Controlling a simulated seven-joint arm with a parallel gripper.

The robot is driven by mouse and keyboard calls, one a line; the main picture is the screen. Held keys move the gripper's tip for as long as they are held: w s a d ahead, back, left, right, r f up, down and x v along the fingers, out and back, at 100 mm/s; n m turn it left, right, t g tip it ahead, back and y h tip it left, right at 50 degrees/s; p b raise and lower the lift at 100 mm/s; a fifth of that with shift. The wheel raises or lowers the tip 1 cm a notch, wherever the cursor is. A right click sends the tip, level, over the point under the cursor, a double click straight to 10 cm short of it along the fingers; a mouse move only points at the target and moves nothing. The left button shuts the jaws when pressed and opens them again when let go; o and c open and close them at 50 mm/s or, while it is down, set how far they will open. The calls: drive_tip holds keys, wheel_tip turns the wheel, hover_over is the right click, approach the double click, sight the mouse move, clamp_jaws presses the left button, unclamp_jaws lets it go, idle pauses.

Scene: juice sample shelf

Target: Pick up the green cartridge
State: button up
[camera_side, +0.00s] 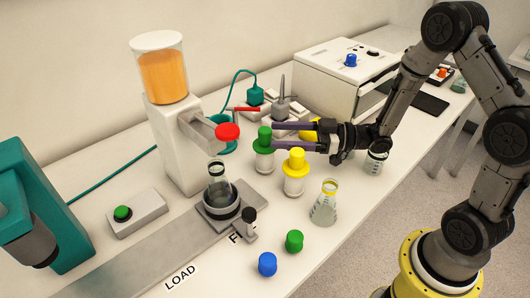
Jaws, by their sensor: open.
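The green cartridge (264,158) has a green cap and a pale lower body, and stands upright on the bench near the middle of the view. My gripper (277,136) reaches in from the right with its two dark purple fingers apart, one farther back and one nearer. The fingertips are at the height of the green cap, at its right side. I cannot tell from this one view whether they touch it. Nothing is held between the fingers.
A yellow-capped cartridge (295,174) stands just in front of my fingers, and another yellow object (311,130) is partly hidden behind them. A flask (325,205), green cap (294,241) and blue cap (267,264) sit nearer. The juice dispenser (172,130) stands left.

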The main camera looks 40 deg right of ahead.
drive_tip(key=x, duration=0.7)
drive_tip(key=shift+w+a+f, duration=0.1)
drive_tip(key=shift+w+a, duration=0.05)
drive_tip(key=shift+c, duration=0.3)
clamp_jaws()
idle(1.0)
